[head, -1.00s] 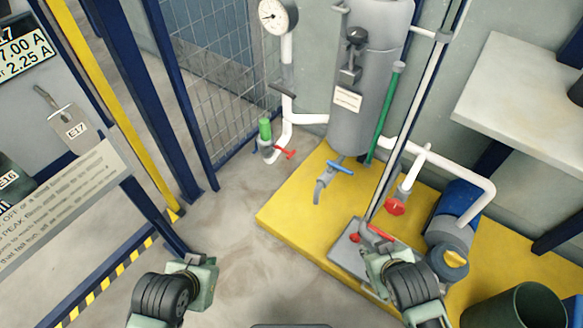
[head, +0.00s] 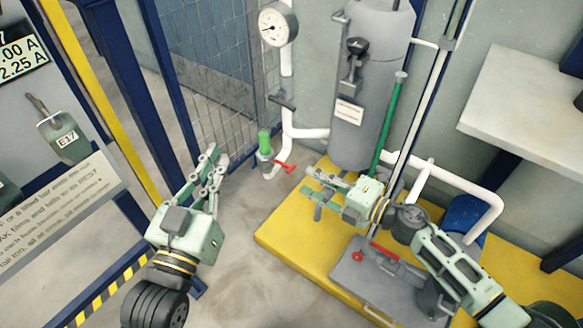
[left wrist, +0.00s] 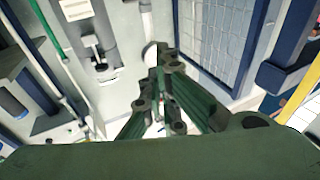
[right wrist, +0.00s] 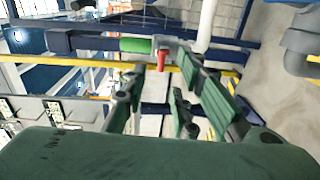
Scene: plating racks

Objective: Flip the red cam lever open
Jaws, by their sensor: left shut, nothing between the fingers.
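A red lever (head: 285,167) juts right from the base of an upright green-handled fitting (head: 264,143) by the white pipe. In the right wrist view this red lever (right wrist: 161,61) shows beyond my fingers, beside the green handle. A second red lever (head: 383,251) lies on the grey base plate at the foot of the slanted post. My right gripper (head: 307,182) is open and empty, pointing left above the yellow platform, apart from both levers. My left gripper (head: 216,157) is shut and empty, left of the green fitting and apart from it. It also shows in the left wrist view (left wrist: 163,55).
A grey tank (head: 375,95) stands behind my right gripper, with a green rod (head: 392,115) and the slanted post beside it. A gauge (head: 277,24) is above the fitting. A mesh fence (head: 205,75) is behind. White pipes (head: 455,180) run at right. The floor in the middle is clear.

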